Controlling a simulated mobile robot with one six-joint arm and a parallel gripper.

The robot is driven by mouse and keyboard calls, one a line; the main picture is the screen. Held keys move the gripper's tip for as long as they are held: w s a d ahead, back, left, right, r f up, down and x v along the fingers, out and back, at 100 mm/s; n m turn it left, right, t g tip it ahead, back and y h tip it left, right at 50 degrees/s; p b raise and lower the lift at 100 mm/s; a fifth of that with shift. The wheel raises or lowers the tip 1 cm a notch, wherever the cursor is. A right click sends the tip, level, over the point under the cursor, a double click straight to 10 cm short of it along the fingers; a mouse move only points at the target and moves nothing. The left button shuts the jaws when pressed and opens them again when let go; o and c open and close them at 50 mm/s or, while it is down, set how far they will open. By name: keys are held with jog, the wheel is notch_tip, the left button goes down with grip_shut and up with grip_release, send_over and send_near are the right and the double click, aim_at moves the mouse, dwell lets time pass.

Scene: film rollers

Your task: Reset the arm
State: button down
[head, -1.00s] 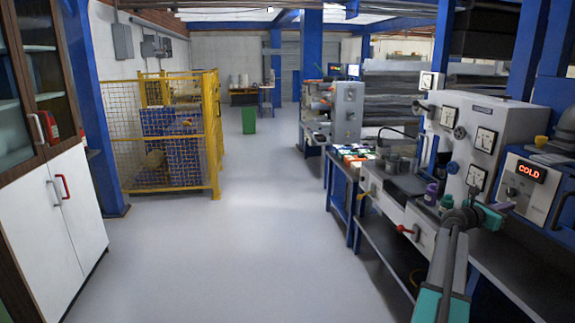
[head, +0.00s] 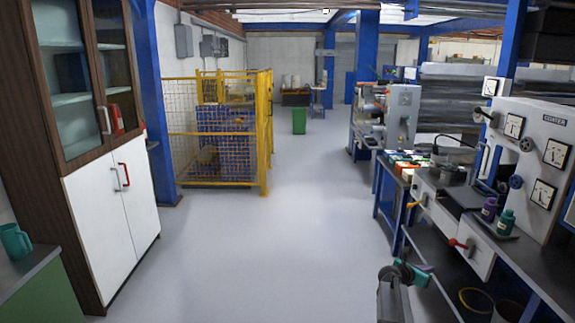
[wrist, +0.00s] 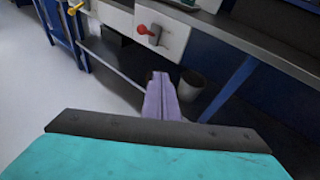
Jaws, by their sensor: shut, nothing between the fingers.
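My gripper (wrist: 161,78) shows in the wrist view as two purple-grey fingers pressed together, with nothing between them. It points toward the space under the workbench, below a white drawer front with a red handle (wrist: 143,30). In the head view my arm is at the bottom, right of centre, low and in front of the bench. Its grey and teal joints show there, but the fingers cannot be made out.
The workbench with gauge panel (head: 530,150) runs along the right, with bins (head: 475,303) beneath it. White cabinet doors (head: 125,205) and a counter with a teal jug (head: 15,241) are at left. A yellow cage (head: 265,130) stands beyond. The grey floor (head: 270,250) between is clear.

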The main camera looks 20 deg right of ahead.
jog(key=w+a+f+y, duration=0.1)
jog(key=a+f+y, duration=0.2)
jog(key=a+f, duration=1.55)
jog(key=s+a+f+m+y, duration=0.1)
jog(key=s+a+f, duration=0.15)
jog(key=a, duration=0.35)
jog(key=s+a+f+m+g+y, duration=0.1)
jog(key=s+a+f, duration=0.1)
jog(key=a+f, duration=0.25)
jog(key=s+a+f+m+y, duration=0.1)
jog(key=s+a+f, duration=0.15)
jog(key=a, duration=0.45)
jog(key=s+a+f+m+g+y, duration=0.25)
jog(key=s+a+f, duration=0.25)
jog(key=s+a, duration=0.3)
jog(key=s+a+f+m+g+y, duration=0.1)
jog(key=s+a+f+m, duration=0.3)
jog(key=s+a, duration=0.4)
jog(key=s+a+r+m+g+y, duration=0.1)
jog(key=s+a+m+g+y, duration=0.3)
jog(key=s+a+m, duration=0.5)
jog(key=shift+s+a+m, duration=0.15)
jog(key=shift+s+m, duration=1.3)
jog(key=shift+s, duration=0.7)
